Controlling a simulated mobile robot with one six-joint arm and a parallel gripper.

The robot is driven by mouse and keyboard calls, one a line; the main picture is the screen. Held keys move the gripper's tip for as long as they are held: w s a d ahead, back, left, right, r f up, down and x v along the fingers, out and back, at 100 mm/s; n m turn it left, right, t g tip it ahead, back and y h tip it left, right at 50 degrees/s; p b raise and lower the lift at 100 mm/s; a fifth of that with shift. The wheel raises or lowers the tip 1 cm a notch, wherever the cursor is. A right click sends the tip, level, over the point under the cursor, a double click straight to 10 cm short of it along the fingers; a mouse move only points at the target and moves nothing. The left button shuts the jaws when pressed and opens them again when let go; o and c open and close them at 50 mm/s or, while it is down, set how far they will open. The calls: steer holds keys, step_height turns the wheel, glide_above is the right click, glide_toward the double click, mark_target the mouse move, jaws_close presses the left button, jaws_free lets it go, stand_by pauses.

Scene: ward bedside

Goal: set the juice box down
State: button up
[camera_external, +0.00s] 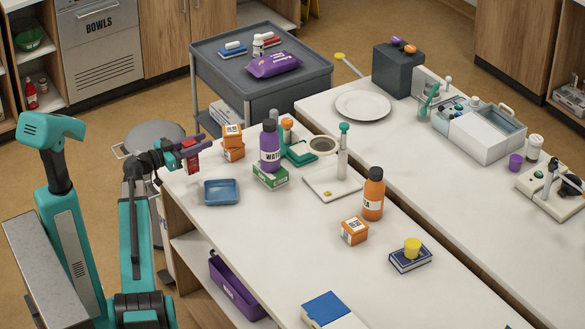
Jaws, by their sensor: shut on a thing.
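My gripper (193,146) is at the left end of the near white table (262,222). It is shut on a small red box, which I take to be the juice box (192,163). The dark jaws partly cover the box. The box looks roughly upright, near the table's far left corner. I cannot tell from this view whether its bottom touches the table or hangs above it.
A blue tray (221,192) lies just in front of the box. Stacked orange boxes (233,152) stand to its right, then a purple bottle (270,150) on a green box (271,178). The table's front middle is mostly clear around an orange carton (354,231).

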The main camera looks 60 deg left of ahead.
steer(key=shift+w+a+f, duration=0.15)
steer(key=shift+w+a, duration=1)
steer(key=shift+a, duration=0.05)
steer(key=shift+f+p, duration=0.45)
steer(key=shift+f, duration=1.3)
steer(key=shift+f+b, duration=0.15)
steer(key=shift+b, duration=0.15)
steer(key=o, duration=1.2)
steer(key=shift+c, duration=0.2)
steer(key=shift+r+p, duration=0.25)
steer(key=shift+p, duration=0.15)
steer(key=s+b, duration=0.1)
steer(key=s, duration=1.1)
steer(key=shift+f+b, duration=0.15)
steer(key=shift+b, duration=0.25)
